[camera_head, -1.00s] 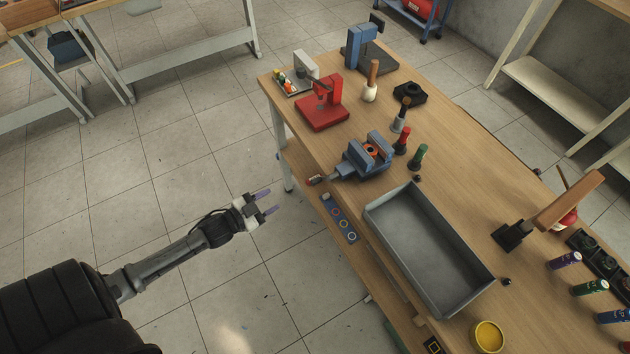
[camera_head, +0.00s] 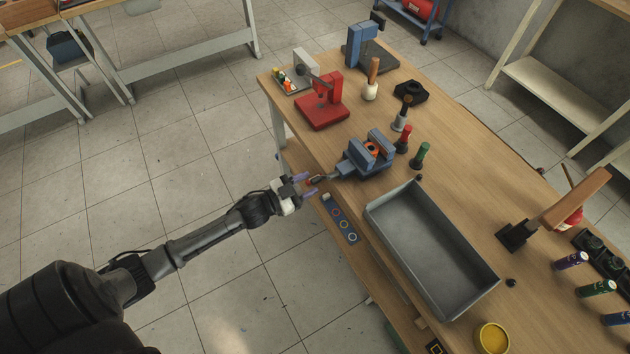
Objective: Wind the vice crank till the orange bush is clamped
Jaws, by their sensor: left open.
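The blue vice (camera_head: 366,158) stands near the left front edge of the wooden workbench. The orange bush (camera_head: 371,149) sits between its jaws; whether the jaws touch it I cannot tell. The vice crank (camera_head: 318,180) sticks out toward the front left, with a red-orange handle at its end. My left gripper (camera_head: 306,184) is open, its two purple fingers pointing at the crank handle. The fingertips are at or very near the handle; contact is too small to tell. My right gripper is not in view.
A grey tray (camera_head: 430,250) lies right of the vice. A red press (camera_head: 322,108) stands behind it on the left. Red (camera_head: 403,139) and green (camera_head: 420,156) handled tools stand close to its right. A panel with coloured rings (camera_head: 341,219) is below the bench edge.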

